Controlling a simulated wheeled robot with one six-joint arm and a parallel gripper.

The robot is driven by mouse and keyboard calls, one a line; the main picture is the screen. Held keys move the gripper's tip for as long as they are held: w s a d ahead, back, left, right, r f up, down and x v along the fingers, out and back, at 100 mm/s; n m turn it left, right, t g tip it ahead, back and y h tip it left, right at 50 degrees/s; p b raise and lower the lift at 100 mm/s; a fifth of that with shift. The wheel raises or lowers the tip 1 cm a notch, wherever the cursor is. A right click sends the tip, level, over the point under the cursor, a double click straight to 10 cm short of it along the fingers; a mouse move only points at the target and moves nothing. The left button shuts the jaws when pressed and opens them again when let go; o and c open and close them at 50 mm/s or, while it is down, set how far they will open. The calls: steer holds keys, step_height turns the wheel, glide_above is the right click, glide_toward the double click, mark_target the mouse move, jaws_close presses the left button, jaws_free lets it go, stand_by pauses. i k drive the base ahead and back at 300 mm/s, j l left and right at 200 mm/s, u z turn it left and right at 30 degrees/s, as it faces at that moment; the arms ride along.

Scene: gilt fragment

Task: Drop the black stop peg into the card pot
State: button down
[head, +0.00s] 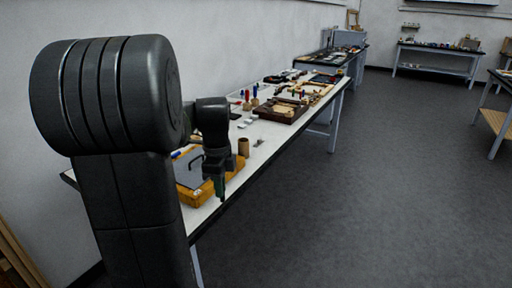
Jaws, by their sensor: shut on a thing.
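I cannot make out a separate black stop peg.
The orange-yellow tray (197,199) with a grey panel lies on the white bench (273,134), partly behind my arm. A dark brown box (281,112) and blue- and red-handled tools stand farther back. The grey floor (370,190) to the right is clear.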

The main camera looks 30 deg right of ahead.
mark_target(245, 156)
steer(key=i+l+u, duration=0.1)
steer(key=l, duration=0.35)
steer(key=i+l+u, duration=0.1)
steer(key=l, duration=0.4)
steer(key=i+l+u, duration=0.1)
steer(key=l, duration=0.4)
steer(key=i+l+u, duration=0.1)
steer(key=l, duration=0.4)
steer(key=i+l, duration=0.35)
